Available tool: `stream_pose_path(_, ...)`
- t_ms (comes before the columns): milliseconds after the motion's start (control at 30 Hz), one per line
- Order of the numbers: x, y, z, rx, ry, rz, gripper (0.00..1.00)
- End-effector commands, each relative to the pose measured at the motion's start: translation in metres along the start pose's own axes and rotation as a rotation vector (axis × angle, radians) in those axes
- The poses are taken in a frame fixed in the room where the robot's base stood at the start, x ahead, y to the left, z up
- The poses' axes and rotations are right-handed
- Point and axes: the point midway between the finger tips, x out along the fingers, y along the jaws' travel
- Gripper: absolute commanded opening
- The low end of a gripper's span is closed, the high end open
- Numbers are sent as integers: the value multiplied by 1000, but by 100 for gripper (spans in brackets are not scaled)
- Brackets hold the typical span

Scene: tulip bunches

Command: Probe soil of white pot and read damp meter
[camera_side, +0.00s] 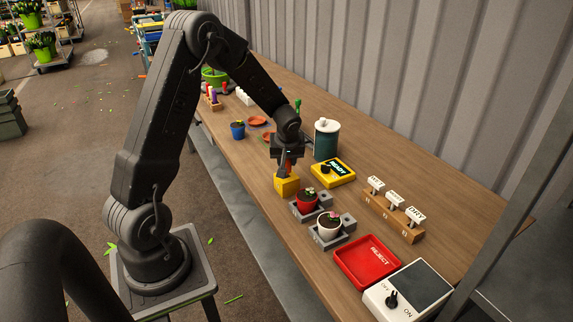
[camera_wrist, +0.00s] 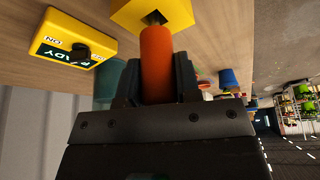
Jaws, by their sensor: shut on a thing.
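My gripper (camera_side: 288,166) is shut on the orange probe handle (camera_wrist: 157,60), which is upright. The probe's lower end meets the yellow block (camera_side: 287,187); how deep it sits in it I cannot tell. The yellow damp meter (camera_side: 332,173), with a black knob and a lit screen reading READY, lies right of the block; it also shows in the wrist view (camera_wrist: 75,38). The white pot (camera_side: 327,232), with dark soil and a small plant, stands in a grey holder in front of the red pot (camera_side: 307,203). My gripper is behind both pots.
A wooden rack (camera_side: 391,219) holds white label signs at right. A red REJECT tray (camera_side: 367,262) and a white ON/OFF box (camera_side: 408,290) lie nearer. A dark green canister (camera_side: 326,139) stands behind the meter. A blue pot (camera_side: 237,131) and saucers stand farther back.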

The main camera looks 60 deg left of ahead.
Motion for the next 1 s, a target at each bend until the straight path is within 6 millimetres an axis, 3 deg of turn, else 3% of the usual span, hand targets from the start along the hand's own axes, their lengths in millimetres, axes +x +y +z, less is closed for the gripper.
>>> stream_pose_path(200,-42,0,-18,-3,4,3,7)
stream_pose_path(467,-77,5,-25,2,0,2,7)
stream_pose_path(567,-90,19,-10,8,-6,5,7)
stream_pose_path(800,-132,64,65,17,-16,7,7)
stream_pose_path(1000,-163,82,121,11,-8,4,7)
